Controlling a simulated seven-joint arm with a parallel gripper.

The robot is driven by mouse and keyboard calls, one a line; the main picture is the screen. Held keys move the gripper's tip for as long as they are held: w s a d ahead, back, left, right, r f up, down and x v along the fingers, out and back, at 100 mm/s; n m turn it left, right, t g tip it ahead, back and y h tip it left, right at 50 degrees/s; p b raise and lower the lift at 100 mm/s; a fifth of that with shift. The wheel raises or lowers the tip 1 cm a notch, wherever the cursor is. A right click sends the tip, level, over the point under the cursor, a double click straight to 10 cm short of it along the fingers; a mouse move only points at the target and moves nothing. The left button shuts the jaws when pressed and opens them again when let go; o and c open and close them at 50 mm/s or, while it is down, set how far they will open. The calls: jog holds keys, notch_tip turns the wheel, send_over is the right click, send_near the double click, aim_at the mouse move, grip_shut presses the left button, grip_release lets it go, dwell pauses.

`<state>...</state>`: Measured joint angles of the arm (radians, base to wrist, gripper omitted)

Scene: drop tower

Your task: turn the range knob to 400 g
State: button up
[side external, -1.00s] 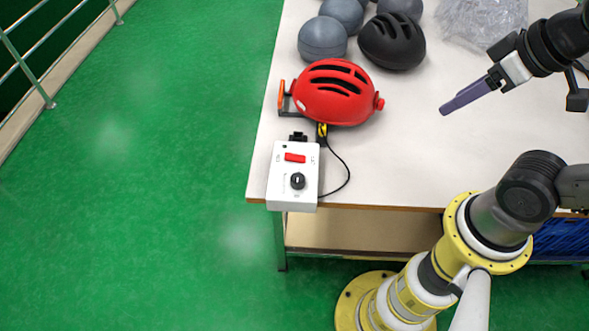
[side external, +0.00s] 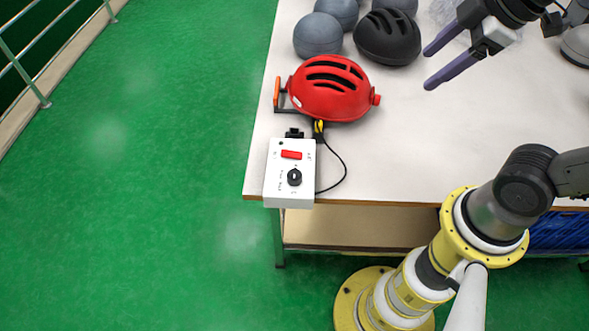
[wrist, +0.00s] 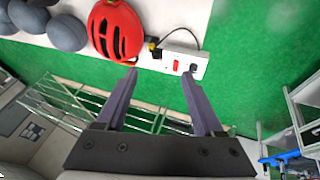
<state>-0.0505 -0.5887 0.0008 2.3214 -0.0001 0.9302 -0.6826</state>
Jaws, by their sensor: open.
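The white control box (side external: 277,193) sits at the table's front left corner. It carries a black range knob (side external: 294,177) and a red switch (side external: 291,155). The knob's setting is too small to read. My gripper (side external: 426,69) is open and empty, above the table to the right of the red helmet and well apart from the box. In the wrist view my gripper's two purple fingers (wrist: 160,72) are spread, with the box (wrist: 184,54) beyond their tips and the knob (wrist: 193,68) near the right fingertip in the picture.
A red helmet (side external: 330,88) sits behind the box, with an orange-handled part (side external: 277,92) beside it. A black helmet (side external: 388,37) and several grey balls (side external: 320,36) stand farther back. A black cable (side external: 343,165) loops right of the box. The table's front right is clear.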

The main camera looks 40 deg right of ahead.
jog(key=w+a+n+g, duration=0.2)
jog(key=w+a+n, duration=0.3)
jog(key=w+n, duration=0.25)
jog(key=n+g, duration=0.3)
jog(key=n, duration=0.3)
send_over(294, 174)
notch_tip(294, 174, down, 13)
jog(key=shift+m, duration=0.25)
notch_tip(294, 174, down, 13)
jog(key=shift+f, duration=0.2)
grip_shut()
